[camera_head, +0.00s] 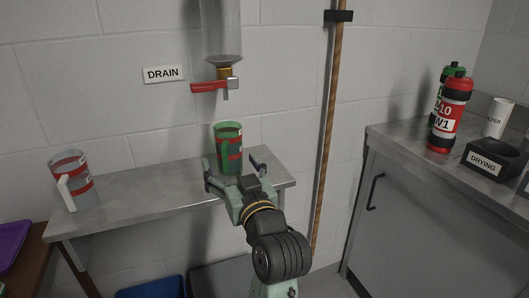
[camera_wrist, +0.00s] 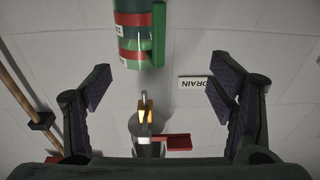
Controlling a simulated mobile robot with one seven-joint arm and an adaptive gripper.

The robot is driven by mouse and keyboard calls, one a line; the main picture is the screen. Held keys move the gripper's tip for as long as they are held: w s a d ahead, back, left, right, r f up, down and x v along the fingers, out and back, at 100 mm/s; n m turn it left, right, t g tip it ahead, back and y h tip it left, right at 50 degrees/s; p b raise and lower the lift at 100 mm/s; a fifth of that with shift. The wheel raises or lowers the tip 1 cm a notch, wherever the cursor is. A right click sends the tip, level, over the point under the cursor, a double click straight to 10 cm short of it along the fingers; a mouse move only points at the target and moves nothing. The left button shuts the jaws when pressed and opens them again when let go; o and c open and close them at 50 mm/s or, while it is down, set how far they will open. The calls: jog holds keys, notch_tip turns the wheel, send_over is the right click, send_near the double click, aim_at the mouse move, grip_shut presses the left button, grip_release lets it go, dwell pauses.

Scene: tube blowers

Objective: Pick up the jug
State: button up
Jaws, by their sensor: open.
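A green see-through jug with red bands (camera_head: 229,140) stands upright on the steel shelf (camera_head: 135,190), below the drain tap. Its green handle faces my gripper. A clear jug with red bands and a white handle (camera_head: 75,175) stands at the shelf's left end. My gripper (camera_head: 236,172) is open and empty, its fingers spread to either side of the green jug's lower part in the head view. In the wrist view, the green jug (camera_wrist: 132,40) is at the top, cut off by the edge, beyond the open fingers (camera_wrist: 158,94). I cannot tell how far the fingertips are from it.
A tap with a red lever (camera_head: 210,87) hangs above the green jug, beside the DRAIN sign (camera_head: 164,74). A wooden pole (camera_head: 334,110) stands right of the shelf. The right counter (camera_head: 395,140) holds red and green bottles (camera_head: 449,115) and a black DRYING holder (camera_head: 492,160). The shelf between the jugs is clear.

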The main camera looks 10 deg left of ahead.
aim_at(232, 155)
jog(key=shift+g+h, duration=0.3)
jog(key=shift+h, duration=0.2)
jog(key=w+f, duration=0.1)
jog(key=w, duration=0.2)
jog(key=w+f+p, duration=0.1)
jog(key=w, duration=0.1)
jog(key=shift+w+d+f, duration=0.1)
jog(key=shift+d+f, duration=0.1)
jog(key=shift+f, duration=0.15)
jog(key=p+x, duration=0.1)
jog(key=x, duration=0.3)
jog(key=shift+w+a+p, duration=0.15)
jog(key=shift+a+p, duration=0.2)
jog(key=shift+a, duration=0.2)
jog(key=shift+w+a, duration=0.2)
jog(key=shift+w, duration=0.2)
jog(key=c, duration=1.7)
jog(key=shift+r, duration=0.1)
